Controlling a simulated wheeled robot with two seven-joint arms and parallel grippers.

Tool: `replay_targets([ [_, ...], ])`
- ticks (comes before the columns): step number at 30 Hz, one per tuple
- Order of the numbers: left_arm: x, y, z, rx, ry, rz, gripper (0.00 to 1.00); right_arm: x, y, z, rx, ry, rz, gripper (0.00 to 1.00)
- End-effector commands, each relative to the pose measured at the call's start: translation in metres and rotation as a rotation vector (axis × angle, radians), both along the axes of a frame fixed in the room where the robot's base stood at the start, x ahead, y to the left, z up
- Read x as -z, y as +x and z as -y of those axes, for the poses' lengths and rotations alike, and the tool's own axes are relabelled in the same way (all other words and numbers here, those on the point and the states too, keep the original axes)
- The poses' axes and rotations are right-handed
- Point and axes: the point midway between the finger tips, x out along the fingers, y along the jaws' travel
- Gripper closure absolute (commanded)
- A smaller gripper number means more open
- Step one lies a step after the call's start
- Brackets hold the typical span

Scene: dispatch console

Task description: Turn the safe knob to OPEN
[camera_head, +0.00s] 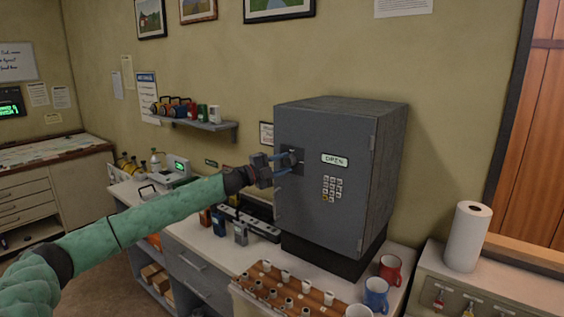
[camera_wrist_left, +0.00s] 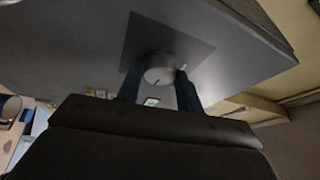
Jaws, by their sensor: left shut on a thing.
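The dark grey safe (camera_head: 307,210) stands on the counter with its door shut. Its knob (camera_wrist_left: 159,70) is a round grey piece with a pointer mark, on a dark square plate (camera_wrist_left: 133,40). My left gripper (camera_head: 285,163) reaches the knob from the left. In the left wrist view its two fingers (camera_wrist_left: 158,84) stand on either side of the knob, shut on it. A small label reading OPEN (camera_head: 335,160) sits to the right of the knob, above a keypad (camera_head: 332,187). In the head view the fingers partly hide the knob. My right gripper is not in view.
A wooden rack (camera_head: 300,283) with several small pieces lies in front of the safe. A red mug (camera_head: 390,268) and a blue mug (camera_head: 376,293) stand at the counter's front right. A paper towel roll (camera_head: 467,237) stands farther right. A shelf (camera_head: 207,125) hangs on the wall left of the safe.

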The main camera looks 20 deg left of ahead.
Motion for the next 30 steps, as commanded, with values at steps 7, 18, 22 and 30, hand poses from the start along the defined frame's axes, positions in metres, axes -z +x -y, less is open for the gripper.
replay_targets([
  [7,0.0008,0.0000,0.0002,-0.001,0.010,0.004,0.87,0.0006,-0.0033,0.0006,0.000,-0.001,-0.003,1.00],
  [18,0.0006,-0.0001,0.0003,0.000,0.009,0.003,0.42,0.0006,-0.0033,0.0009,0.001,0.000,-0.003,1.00],
  [22,0.0003,-0.0001,0.0003,0.000,0.009,0.004,0.42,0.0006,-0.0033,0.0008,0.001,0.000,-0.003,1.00],
  [30,0.0042,-0.0076,-0.0069,0.000,0.009,0.004,0.42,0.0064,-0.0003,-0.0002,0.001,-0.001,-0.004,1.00],
])
